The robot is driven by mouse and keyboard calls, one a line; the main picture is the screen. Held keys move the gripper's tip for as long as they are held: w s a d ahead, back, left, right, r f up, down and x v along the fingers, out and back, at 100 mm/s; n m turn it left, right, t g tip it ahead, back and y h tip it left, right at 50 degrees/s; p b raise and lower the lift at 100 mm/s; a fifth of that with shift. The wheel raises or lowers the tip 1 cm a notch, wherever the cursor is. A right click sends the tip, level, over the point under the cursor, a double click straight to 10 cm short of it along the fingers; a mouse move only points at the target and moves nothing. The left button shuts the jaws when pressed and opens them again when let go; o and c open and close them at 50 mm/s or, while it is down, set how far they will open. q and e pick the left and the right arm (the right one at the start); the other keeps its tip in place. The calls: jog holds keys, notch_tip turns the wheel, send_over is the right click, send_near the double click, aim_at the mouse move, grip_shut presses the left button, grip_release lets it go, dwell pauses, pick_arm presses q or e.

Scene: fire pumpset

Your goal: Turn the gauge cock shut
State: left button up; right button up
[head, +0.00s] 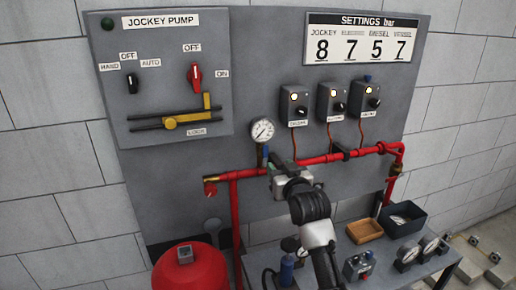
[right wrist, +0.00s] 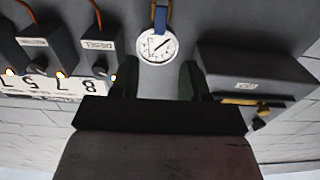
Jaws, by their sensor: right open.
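The gauge cock (head: 265,156) is on a short stem under the round white gauge (head: 263,130), above the red pipe. Its lever is blue and looks roughly in line with the stem. In the right wrist view, which is upside down, the blue lever (right wrist: 161,18) hangs at the top edge, just above the gauge (right wrist: 157,46). My right gripper (head: 284,178) is in front of the pipe, just below and right of the cock. Its dark fingers (right wrist: 159,78) are apart with nothing between them. The head view partly hides its fingertips. My left gripper is not in view.
The red pipe (head: 325,158) runs across the grey panel. Three switch boxes (head: 332,102) with lit lamps are to the right of the gauge. The jockey pump box (head: 170,75) juts out at left. A bench (head: 430,265) with trays and small parts is below.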

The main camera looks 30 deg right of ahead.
aim_at(266, 149)
jog(key=p+x, duration=0.2)
jog(key=x, duration=0.7)
jog(key=shift+r+p, duration=0.1)
jog(key=shift+p, duration=0.2)
jog(key=shift+x, duration=0.8)
grip_shut()
